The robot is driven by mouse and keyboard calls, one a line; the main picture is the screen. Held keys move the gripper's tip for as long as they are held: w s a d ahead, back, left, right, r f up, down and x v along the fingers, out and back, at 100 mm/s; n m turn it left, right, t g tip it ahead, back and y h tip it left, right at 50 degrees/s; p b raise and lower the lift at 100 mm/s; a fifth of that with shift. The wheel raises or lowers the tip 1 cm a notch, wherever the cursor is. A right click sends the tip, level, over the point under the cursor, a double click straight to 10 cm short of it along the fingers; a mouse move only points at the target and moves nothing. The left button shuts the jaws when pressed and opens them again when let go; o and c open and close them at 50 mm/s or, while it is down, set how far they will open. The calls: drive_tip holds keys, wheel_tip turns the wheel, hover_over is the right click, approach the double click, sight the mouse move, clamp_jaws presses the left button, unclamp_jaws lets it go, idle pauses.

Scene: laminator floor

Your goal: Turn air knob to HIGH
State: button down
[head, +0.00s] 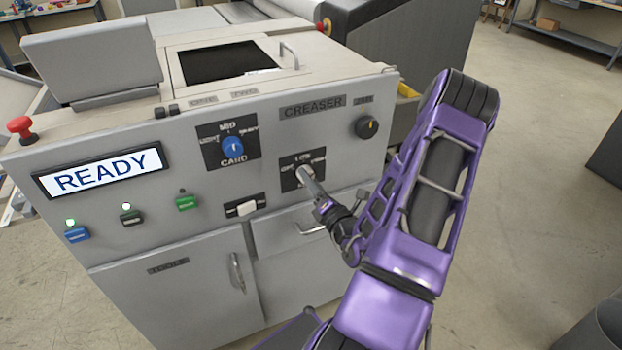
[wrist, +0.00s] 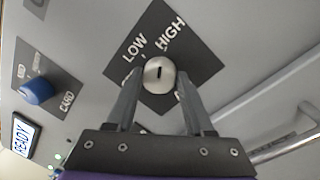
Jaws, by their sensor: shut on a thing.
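The air knob (wrist: 158,75) is a pale round knob on a dark square plate (wrist: 200,63) in the wrist view. The words LOW and HIGH show on the plate above it. A short dark mark on the knob's face stands about upright in the wrist picture, toward the gap between LOW and HIGH; its exact setting is hard to tell. My gripper (wrist: 158,90) is shut on the knob, one finger on each side. In the head view my gripper (head: 305,176) reaches the same plate (head: 290,181) on the machine front and hides much of it.
A blue CARD dial (head: 233,146) sits up and left of the knob, and a black knob (head: 367,126) up and right. A bar handle (head: 312,229) sticks out below my gripper. The display (head: 104,171) reads READY.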

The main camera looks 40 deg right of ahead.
drive_tip(key=shift+m, duration=0.4)
drive_tip(key=shift+c, duration=1.4)
unclamp_jaws()
drive_tip(key=s+a+f+b, duration=0.1)
drive_tip(key=s+a, duration=0.2)
drive_tip(key=s, duration=1.4)
drive_tip(key=shift+a+f, duration=0.15)
drive_tip(key=shift+f, duration=0.15)
